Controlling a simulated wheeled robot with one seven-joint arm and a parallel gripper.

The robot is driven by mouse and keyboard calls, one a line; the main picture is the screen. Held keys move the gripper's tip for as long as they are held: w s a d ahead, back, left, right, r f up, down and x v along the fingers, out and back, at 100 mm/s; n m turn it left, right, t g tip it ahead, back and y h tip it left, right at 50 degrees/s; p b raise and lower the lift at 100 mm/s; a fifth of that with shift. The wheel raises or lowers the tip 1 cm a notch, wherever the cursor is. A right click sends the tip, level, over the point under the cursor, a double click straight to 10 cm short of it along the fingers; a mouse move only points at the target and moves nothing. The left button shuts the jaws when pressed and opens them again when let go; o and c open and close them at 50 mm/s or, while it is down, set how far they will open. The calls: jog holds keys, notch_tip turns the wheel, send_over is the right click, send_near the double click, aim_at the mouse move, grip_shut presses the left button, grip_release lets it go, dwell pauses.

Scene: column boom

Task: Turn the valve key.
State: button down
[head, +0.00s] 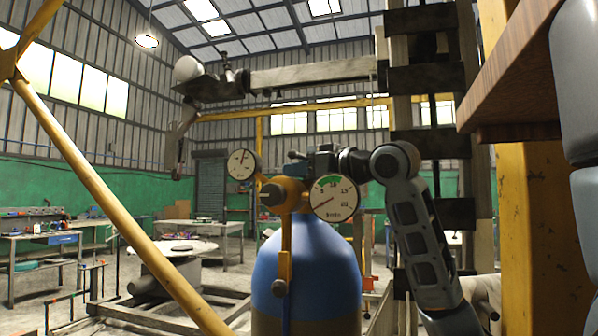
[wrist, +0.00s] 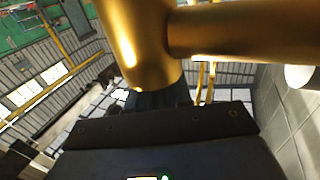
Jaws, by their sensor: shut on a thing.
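A blue gas cylinder (head: 306,262) stands upright in the middle of the head view. On its top is a brass valve body (head: 288,194) with two round white gauges, one left (head: 242,164) and one right (head: 334,198). My gripper (head: 302,161) reaches in from the right, just above the valve body. It is shut on the valve key, which its dark jaws mostly hide. In the wrist view, large brass-coloured pipe parts (wrist: 140,42) fill the top and my dark jaws (wrist: 158,98) lie right below them. The key cannot be made out there.
A yellow bar (head: 285,238) with a grey knob hangs in front of the cylinder. A yellow diagonal pole (head: 125,215) crosses the left, and a horizontal boom (head: 312,74) runs overhead. A wooden shelf (head: 520,70) juts in at upper right. Workbenches stand far behind at left.

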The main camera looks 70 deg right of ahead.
jog(key=shift+a+n+t+y, duration=0.15)
jog(key=shift+n+t+y, duration=0.15)
jog(key=shift+n+y, duration=1.1)
jog(key=shift+m+y, duration=0.3)
jog(key=c, duration=1.1)
grip_release()
jog(key=shift+s+a+b, duration=0.15)
jog(key=shift+s+b, duration=0.1)
jog(key=shift+s, duration=1.05)
jog(key=shift+s+a+b, duration=0.2)
jog(key=shift+s+b, duration=0.1)
jog(key=shift+s, duration=0.95)
jog(key=shift+s+a+b, duration=0.15)
jog(key=shift+s+b, duration=0.1)
jog(key=shift+s, duration=1.05)
jog(key=shift+s, duration=0.1)
